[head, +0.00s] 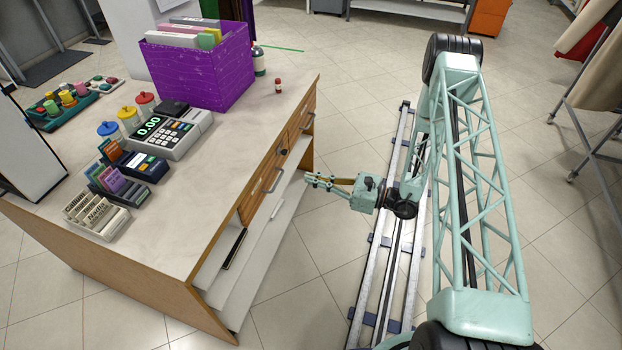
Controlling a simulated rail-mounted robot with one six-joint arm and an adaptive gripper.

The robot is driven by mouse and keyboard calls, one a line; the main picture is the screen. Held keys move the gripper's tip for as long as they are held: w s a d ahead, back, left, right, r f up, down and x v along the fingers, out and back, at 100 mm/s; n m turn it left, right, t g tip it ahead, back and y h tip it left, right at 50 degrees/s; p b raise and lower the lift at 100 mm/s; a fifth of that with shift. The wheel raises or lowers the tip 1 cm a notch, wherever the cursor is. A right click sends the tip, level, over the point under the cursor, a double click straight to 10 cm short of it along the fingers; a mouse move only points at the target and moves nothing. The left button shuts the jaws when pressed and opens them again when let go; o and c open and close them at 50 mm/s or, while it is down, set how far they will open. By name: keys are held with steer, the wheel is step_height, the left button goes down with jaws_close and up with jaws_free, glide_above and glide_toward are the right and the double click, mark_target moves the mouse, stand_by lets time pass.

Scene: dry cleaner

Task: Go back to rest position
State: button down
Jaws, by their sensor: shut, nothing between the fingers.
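My gripper (313,180) is in the middle of the head view, shut and empty. It points left toward the drawer side of the counter (225,180) and looks apart from it. My pale green lattice arm stands at the right of the view, above the floor rail (395,235). The gripper is small in this view, so its fingertips show little detail.
On the counter are a purple box (205,78), a cash register (165,135), card holders, lidded jars, a bottle (259,60) and a small red-capped vial (278,86). A garment rack (595,100) stands at right. Tiled floor around the rail is clear.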

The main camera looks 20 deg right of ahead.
stand_by(0.3)
steer(key=s+a+r+n+g+y, duration=0.1)
steer(key=s+a+r+n+g, duration=0.15)
steer(key=r, duration=0.55)
steer(key=s+a+r+n+g+y, duration=0.1)
steer(key=a+r+n+g, duration=0.25)
steer(key=r, duration=0.45)
steer(key=s+a+r+n+g+h, duration=0.3)
steer(key=s+r+n+g, duration=0.15)
steer(key=s+r, duration=0.55)
steer(key=s+a+r+n+g+h, duration=0.35)
steer(key=s+r+n, duration=0.35)
steer(key=r, duration=0.4)
steer(key=s+d+r+n+t+h, duration=0.2)
steer(key=s+d+r+h, duration=0.1)
steer(key=s, duration=0.5)
steer(key=s+d+r+n+t+h, duration=0.3)
steer(key=s+d+r+h, duration=0.1)
steer(key=s+r, duration=0.3)
steer(key=s+d+r+n+t+h, duration=0.2)
steer(key=s+d+r, duration=0.3)
steer(key=s, duration=0.5)
steer(key=shift+s+d+t+h, duration=0.15)
steer(key=shift+d+t+h, duration=0.15)
steer(key=shift+h, duration=0.35)
steer(key=shift+n, duration=0.25)
stand_by(0.4)
